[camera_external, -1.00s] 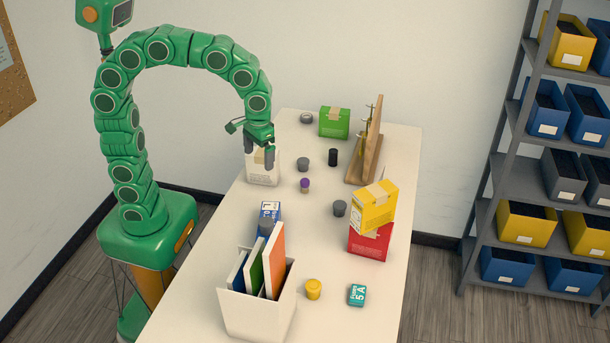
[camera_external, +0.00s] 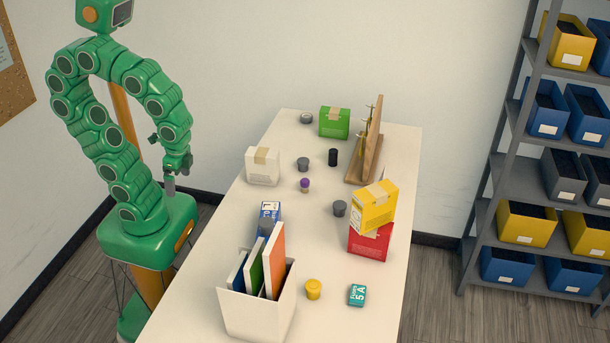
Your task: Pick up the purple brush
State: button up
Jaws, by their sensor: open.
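The purple brush (camera_external: 305,184) is a small item with a purple top and a lighter, brownish lower part. It stands near the middle of the white table (camera_external: 328,265), right of the white box (camera_external: 263,166). My gripper (camera_external: 170,187) is open and empty, off the table's left edge, well to the left of the brush and near my own base. Nothing hides the brush.
Near the brush stand grey cups (camera_external: 303,164) and a black cylinder (camera_external: 333,157). A wooden hook stand (camera_external: 366,150) and a green box (camera_external: 334,122) are behind; a yellow box (camera_external: 374,207) on a red box (camera_external: 370,240) and a white file holder (camera_external: 258,312) are in front.

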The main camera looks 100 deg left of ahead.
jog(key=shift+s+d+f+m, duration=0.1)
jog(key=shift+s+f+m, duration=0.15)
jog(key=shift+s, duration=0.3)
jog(key=c, duration=0.6)
jog(key=shift+c, duration=0.2)
jog(key=m+g+y, duration=0.3)
jog(key=m+y, duration=0.6)
jog(key=m, duration=0.1)
send_over(305, 186)
jog(key=s+d, duration=0.7)
jog(key=s, duration=0.2)
notch_tip(305, 186, down, 5)
jog(key=w+f+m+y, duration=0.1)
jog(key=w, duration=0.2)
jog(key=w+a+f+m+y, duration=0.1)
jog(key=w+f, duration=0.1)
jog(key=w, duration=0.2)
jog(key=w+a+f+m+y, duration=0.1)
jog(key=w+f+m, duration=0.1)
jog(key=w, duration=0.1)
jog(key=shift+w+f+y, duration=0.15)
jog(key=shift+f+y, duration=0.1)
jog(key=shift+y, duration=0.05)
jog(key=shift+x, duration=1.25)
jog(key=shift+w+x, duration=0.2)
jog(key=shift+x, duration=1.1)
jog(key=shift+w+x, duration=0.15)
jog(key=shift+x, duration=1.1)
